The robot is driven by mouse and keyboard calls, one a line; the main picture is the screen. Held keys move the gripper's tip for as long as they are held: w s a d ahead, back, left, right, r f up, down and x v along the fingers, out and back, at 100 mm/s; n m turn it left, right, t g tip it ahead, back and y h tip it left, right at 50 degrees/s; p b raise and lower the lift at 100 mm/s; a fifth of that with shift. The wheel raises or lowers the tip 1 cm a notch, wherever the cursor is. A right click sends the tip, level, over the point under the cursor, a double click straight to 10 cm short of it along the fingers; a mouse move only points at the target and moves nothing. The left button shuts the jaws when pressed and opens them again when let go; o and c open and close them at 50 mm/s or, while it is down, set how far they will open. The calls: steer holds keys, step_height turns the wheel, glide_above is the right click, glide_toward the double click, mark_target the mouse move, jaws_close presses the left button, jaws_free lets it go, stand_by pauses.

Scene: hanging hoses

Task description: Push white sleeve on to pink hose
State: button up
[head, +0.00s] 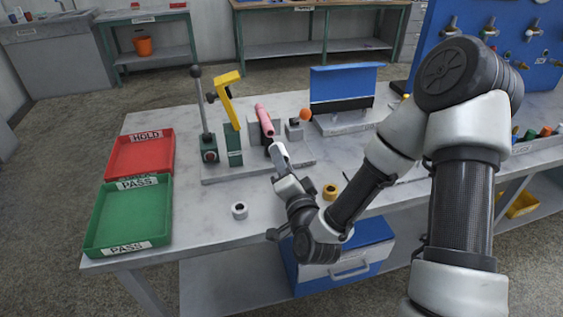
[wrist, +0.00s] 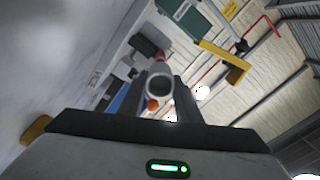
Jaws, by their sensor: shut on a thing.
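The pink hose (head: 264,120) sticks up at a tilt beside a grey block on the bench fixture. A small part of the pink hose (wrist: 160,56) shows beyond the sleeve in the wrist view. The white sleeve (wrist: 160,84) shows end-on as a pale ring between my fingers. My gripper (wrist: 160,98) is shut on it. In the head view my gripper (head: 275,150) is just in front of and below the hose. The sleeve is hard to tell from the gripper there, and I cannot tell whether it touches the hose.
A white ring (head: 239,210) and a yellow ring (head: 330,192) lie on the bench's front part. A yellow-handled clamp (head: 229,100) and a black-knobbed lever (head: 202,115) stand left of the hose. Red (head: 113,155) and green (head: 92,225) trays lie at the left.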

steer(key=shift+b+x, duration=0.3)
steer(key=shift+x, duration=2.65)
steer(key=shift+b, duration=0.4)
steer(key=shift+w+a, duration=0.1)
steer(key=shift+w, duration=0.35)
steer(key=shift+b, duration=0.7)
steer(key=shift+b+x, duration=0.75)
steer(key=shift+x, duration=0.2)
stand_by(1.3)
